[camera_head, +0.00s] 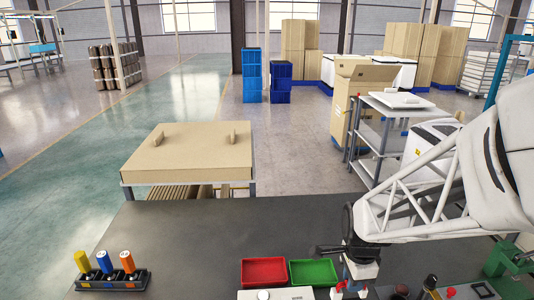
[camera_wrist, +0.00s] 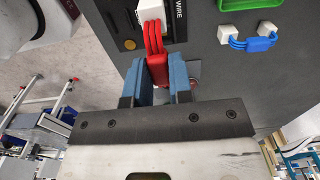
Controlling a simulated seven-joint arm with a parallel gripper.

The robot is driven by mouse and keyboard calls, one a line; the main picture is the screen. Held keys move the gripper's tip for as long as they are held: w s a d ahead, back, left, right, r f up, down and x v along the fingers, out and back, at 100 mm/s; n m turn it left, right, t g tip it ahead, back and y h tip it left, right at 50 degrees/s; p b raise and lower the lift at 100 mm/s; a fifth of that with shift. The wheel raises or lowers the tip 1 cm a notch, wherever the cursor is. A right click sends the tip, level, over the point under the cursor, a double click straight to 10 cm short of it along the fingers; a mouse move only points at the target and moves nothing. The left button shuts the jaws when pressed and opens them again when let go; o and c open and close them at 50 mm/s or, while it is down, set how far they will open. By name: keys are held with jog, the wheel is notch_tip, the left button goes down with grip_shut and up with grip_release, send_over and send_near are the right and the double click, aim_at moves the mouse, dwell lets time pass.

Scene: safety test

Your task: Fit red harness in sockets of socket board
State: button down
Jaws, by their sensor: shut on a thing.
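In the wrist view, the red harness (camera_wrist: 156,58) is a bundle of red wires running into a white connector (camera_wrist: 150,11) at its upper end. My gripper (camera_wrist: 161,82), with blue finger pads, is shut on the red part of it. The connector lies close to a dark panel marked "WIRE" (camera_wrist: 181,12); whether it is seated in a socket there I cannot tell. In the head view, my gripper (camera_head: 358,284) is at the bottom edge, right of the green bin. I cannot clearly make out the socket board.
A blue harness (camera_wrist: 257,42) with white connectors lies right of my gripper in the wrist view. A red bin (camera_head: 264,271) and a green bin (camera_head: 313,272) stand on the dark table (camera_head: 200,235). A rack of coloured cylinders (camera_head: 112,279) is at left. The table's middle is clear.

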jog(key=shift+f, duration=2.65)
jog(key=shift+f, duration=0.9)
dwell(1.0)
jog(key=c, duration=0.5)
grip_release()
jog(key=shift+c, duration=0.2)
jog(key=shift+r, duration=3.45)
jog(key=shift+r, duration=0.1)
